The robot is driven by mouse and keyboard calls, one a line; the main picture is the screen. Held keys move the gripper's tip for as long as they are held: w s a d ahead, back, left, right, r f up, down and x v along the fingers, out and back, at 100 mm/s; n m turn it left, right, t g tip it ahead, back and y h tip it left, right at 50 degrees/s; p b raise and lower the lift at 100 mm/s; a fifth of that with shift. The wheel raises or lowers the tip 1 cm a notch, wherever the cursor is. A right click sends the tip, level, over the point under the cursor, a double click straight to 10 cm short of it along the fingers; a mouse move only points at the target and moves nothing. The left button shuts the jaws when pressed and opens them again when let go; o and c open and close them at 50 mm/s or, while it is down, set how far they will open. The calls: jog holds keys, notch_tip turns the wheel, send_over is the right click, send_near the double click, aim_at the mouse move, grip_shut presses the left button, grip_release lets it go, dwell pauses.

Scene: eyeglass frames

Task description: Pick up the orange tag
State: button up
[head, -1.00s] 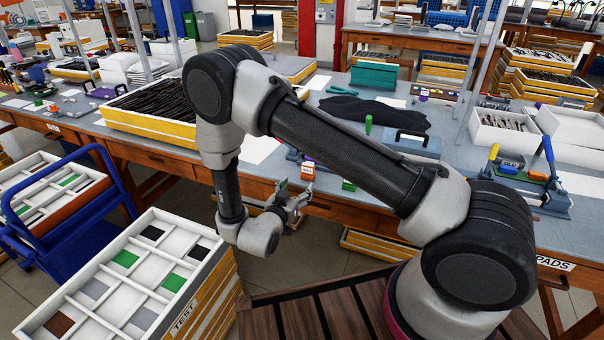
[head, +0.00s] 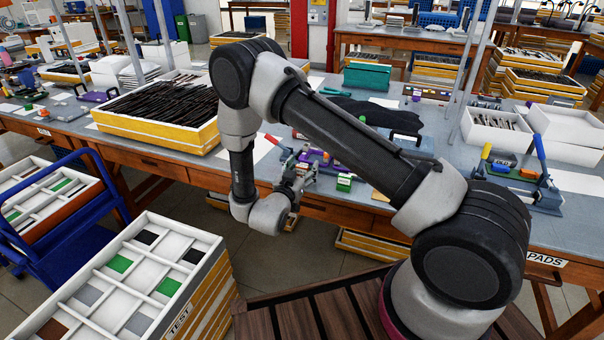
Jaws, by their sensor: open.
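My gripper (head: 303,177) is at the front edge of the long grey worktable, left of the green block (head: 344,182). Its jaws are open, and I see nothing held in them. Small colored items lie just behind and beside it, including a purple part (head: 322,157). The gripper covers part of this group, so I cannot make out an orange tag there for certain. A small orange piece (head: 528,173) shows on the blue and grey clamp fixture at the right of the table, well apart from my gripper.
A yellow-sided tray of dark frames (head: 160,130) stands on the table left of my arm. A dark cloth (head: 370,112) and white boxes (head: 497,132) lie farther back. A compartment tray marked TEST (head: 180,320) and a blue cart (head: 75,225) stand at lower left.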

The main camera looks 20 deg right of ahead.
jog(key=c, duration=1)
jog(key=shift+o, duration=0.2)
jog(key=shift+r, duration=0.6)
notch_tip(320, 180, up, 8)
jog(key=d+r, duration=0.1)
jog(key=w+d, duration=0.2)
jog(key=d, duration=0.6)
jog(key=w+d+r, duration=0.1)
jog(key=w+d, duration=0.2)
jog(key=d, duration=0.6)
jog(key=shift+w, duration=0.2)
